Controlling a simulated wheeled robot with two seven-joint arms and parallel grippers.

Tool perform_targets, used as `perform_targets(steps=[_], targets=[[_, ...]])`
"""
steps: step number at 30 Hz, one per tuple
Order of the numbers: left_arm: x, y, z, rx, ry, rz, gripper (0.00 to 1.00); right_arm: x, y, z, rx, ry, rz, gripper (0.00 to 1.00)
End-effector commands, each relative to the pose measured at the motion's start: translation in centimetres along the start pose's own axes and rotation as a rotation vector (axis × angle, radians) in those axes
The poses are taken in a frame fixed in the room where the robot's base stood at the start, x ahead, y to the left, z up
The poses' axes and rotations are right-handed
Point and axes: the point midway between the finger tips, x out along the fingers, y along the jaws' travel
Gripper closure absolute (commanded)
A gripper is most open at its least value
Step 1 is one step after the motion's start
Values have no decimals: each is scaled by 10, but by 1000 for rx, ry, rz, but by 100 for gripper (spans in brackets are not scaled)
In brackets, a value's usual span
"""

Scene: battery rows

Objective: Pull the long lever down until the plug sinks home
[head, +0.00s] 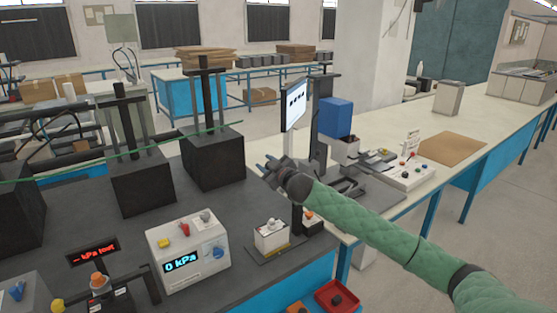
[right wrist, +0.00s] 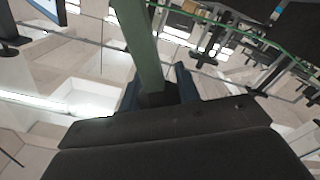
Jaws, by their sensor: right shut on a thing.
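My right gripper (head: 268,168) is at the middle of the head view, above the dark bench near a dark upright post (head: 297,215). In the right wrist view its blue fingers (right wrist: 158,88) are shut on a long, flat green bar, the lever (right wrist: 138,40), which runs up and away from them. In the head view a pale upright bar (head: 288,146) shows just behind the gripper, below a screen; I cannot tell if it is the same lever. I cannot make out the plug. My left gripper is not in view.
A white gauge box (head: 188,255) reading 0 kPa and a small white box with knobs (head: 270,236) stand on the dark bench. Black blocks with posts (head: 213,158) stand behind. A blue block (head: 335,117) is on the right. A red tray (head: 336,297) lies at the front.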

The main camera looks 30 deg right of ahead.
Motion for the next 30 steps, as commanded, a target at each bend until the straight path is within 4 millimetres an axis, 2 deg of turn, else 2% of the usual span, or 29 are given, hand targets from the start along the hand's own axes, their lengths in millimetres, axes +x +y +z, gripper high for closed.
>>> perform_targets(steps=[1,8,11,17,21,30], targets=[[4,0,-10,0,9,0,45,0,-16,3,-42,2,-2,100],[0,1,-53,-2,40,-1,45,0,-70,13,-260,2,-2,100],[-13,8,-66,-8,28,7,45,0,-93,20,-356,1,-2,100],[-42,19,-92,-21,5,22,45,0,-136,42,-547,1,-2,100],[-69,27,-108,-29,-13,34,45,0,-162,61,-677,0,-1,100],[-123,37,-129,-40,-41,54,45,0,-198,97,-890,-1,-2,100]])
